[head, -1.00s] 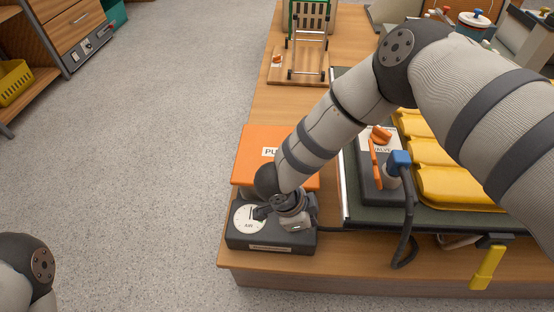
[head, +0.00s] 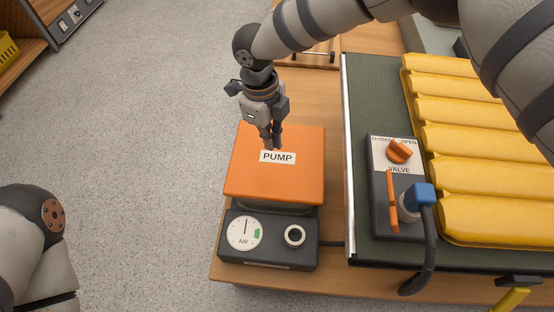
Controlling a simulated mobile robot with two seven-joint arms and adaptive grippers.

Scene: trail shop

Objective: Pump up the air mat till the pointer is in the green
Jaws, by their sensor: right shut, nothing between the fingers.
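The orange pump pad (head: 250,180), labelled PUMP, sits on a dark base on the wooden bench. In front of it is the air gauge (head: 243,232); its pointer stands about straight up, left of the green band on the dial's right. My right gripper (head: 272,145) points down, shut and empty, at the pad's upper part by the label; whether it touches cannot be told. The yellow air mat (head: 470,145) lies ribbed on a green board. The valve box (head: 380,215) has an orange knob (head: 400,151) below the words CLOSED and OPEN. My left gripper is out of view.
A blue hose connector (head: 420,197) with a dark hose plugs in beside the valve box. An orange lever (head: 391,200) stands on the box. A yellow handle (head: 512,298) hangs at the bench's front edge. The floor (head: 150,150) at left is clear.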

